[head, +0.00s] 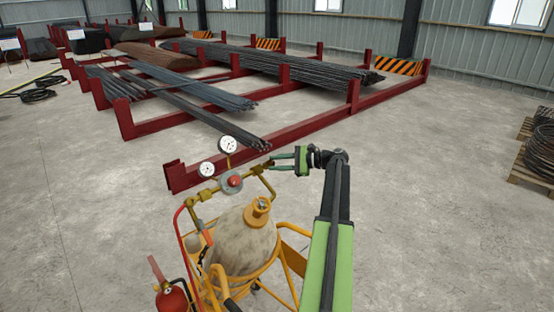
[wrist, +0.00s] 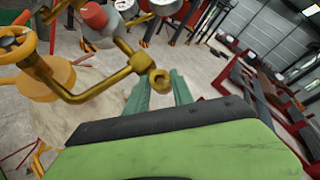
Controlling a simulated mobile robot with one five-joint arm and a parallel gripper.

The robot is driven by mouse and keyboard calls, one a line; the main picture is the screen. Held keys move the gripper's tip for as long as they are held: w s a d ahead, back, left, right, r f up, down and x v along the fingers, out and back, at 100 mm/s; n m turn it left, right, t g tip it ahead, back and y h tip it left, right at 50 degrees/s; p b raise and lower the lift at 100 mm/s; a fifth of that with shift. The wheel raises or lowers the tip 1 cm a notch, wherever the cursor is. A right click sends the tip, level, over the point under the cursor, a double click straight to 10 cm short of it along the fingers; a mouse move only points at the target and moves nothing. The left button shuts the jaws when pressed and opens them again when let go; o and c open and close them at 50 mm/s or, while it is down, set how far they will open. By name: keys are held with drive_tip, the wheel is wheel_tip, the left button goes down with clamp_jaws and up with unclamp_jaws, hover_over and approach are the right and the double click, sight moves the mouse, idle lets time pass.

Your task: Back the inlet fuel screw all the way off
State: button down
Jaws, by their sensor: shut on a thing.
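A brass regulator assembly with a red centre knob (head: 233,181) stands above a yellow-framed gas cylinder (head: 245,252). A brass pipe (wrist: 122,75) runs from it to a small round brass end piece (wrist: 158,80). My gripper (head: 271,163) is at the right end of this pipework, with its green fingers pointing left. In the wrist view the fingers (wrist: 162,88) reach to the brass end piece and are shut on it. No label marks which piece is the inlet fuel screw.
Two round white gauges (head: 227,144) rise from the regulator, close left of my gripper. A red fire extinguisher (head: 172,298) stands at lower left. Behind is a red steel rack (head: 205,174) loaded with rebar (head: 285,66).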

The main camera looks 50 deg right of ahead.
drive_tip(key=n+g+p, duration=0.1)
drive_tip(key=n+p, duration=0.1)
drive_tip(key=r+n+g+y+p, duration=0.1)
drive_tip(key=n, duration=0.1)
drive_tip(key=shift+w+d+g+p, duration=0.25)
drive_tip(key=shift+g+p, duration=0.05)
drive_tip(key=shift+p, duration=0.05)
drive_tip(key=n+g+p, duration=0.1)
drive_tip(key=p, duration=0.1)
drive_tip(key=n+g+p, duration=0.1)
drive_tip(key=n+p, duration=0.1)
drive_tip(key=shift+w+r+n, duration=0.1)
drive_tip(key=shift+r+n, duration=0.1)
drive_tip(key=shift+n, duration=0.1)
drive_tip(key=n+g+p, duration=0.2)
drive_tip(key=p, duration=0.1)
drive_tip(key=shift+a+n+h, duration=0.1)
drive_tip(key=shift+n+h, duration=0.2)
drive_tip(key=shift+h, duration=0.1)
drive_tip(key=shift+w+f+n+g+p, duration=0.1)
drive_tip(key=shift+n+g+p, duration=0.4)
drive_tip(key=shift+n+p, duration=0.1)
drive_tip(key=shift+f+h, duration=0.1)
drive_tip(key=shift+h, duration=0.3)
drive_tip(key=c, duration=1.4)
unclamp_jaws()
drive_tip(key=shift+o, duration=0.2)
